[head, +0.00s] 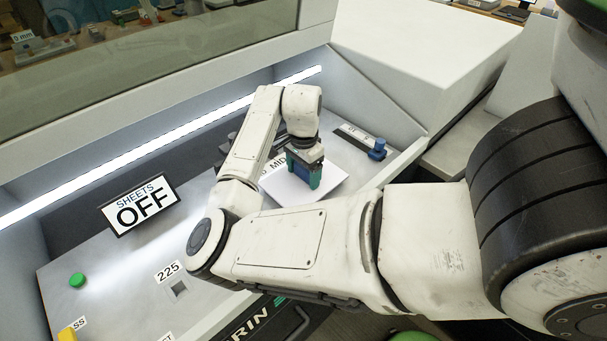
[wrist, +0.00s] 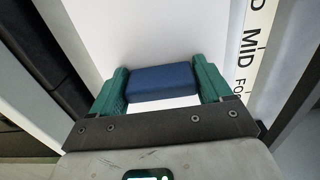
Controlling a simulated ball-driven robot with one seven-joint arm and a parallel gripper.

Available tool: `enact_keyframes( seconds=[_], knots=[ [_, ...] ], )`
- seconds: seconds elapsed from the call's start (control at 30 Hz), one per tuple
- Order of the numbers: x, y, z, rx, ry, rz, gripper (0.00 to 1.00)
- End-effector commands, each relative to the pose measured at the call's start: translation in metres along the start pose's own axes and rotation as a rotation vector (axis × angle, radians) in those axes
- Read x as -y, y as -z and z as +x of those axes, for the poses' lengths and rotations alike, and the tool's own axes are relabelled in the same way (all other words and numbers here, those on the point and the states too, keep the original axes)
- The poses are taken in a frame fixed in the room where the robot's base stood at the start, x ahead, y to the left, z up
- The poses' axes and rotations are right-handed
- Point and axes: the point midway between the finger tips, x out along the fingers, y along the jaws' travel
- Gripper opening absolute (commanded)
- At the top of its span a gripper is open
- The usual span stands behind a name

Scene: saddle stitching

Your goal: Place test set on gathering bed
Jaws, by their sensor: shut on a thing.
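The test set shows as a flat white sheet set (head: 320,190) beneath my gripper in the head view. It also fills the upper middle of the wrist view (wrist: 160,30). My gripper (head: 304,176) has green fingers shut on a blue block (wrist: 165,84) at the near edge of the sheets. I cannot tell how the block is joined to the sheets. The sheets lie over or just above the grey bed (head: 347,160); whether they touch it is unclear. A strip lettered "MID" (wrist: 257,45) runs along their right side in the wrist view.
A sign reading "SHEETS OFF" (head: 140,205) stands at the left on the grey panel. A green button (head: 77,280) and a yellow part (head: 67,335) lie lower left. A blue knob (head: 377,150) sits on a rail right of the sheets. A lit wall closes the back.

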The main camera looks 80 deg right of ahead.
Motion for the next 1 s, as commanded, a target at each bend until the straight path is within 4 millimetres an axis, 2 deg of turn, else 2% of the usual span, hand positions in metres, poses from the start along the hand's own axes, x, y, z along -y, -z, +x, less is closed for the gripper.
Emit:
enact_keyframes(
  seconds=[0.2, 0.53, 0.57, 0.77, 1.0],
  knots=[
    [0.000, 0.000, 0.017, 0.000, 0.000, 0.000, 0.40],
    [-0.001, 0.000, 0.021, -0.001, 0.000, 0.000, 0.40],
    [-0.001, 0.000, 0.021, 0.000, 0.000, 0.000, 0.80],
    [-0.001, 0.000, 0.020, 0.000, 0.000, 0.000, 0.99],
    [0.000, 0.000, 0.019, 0.000, 0.000, 0.000, 1.00]
  ],
)
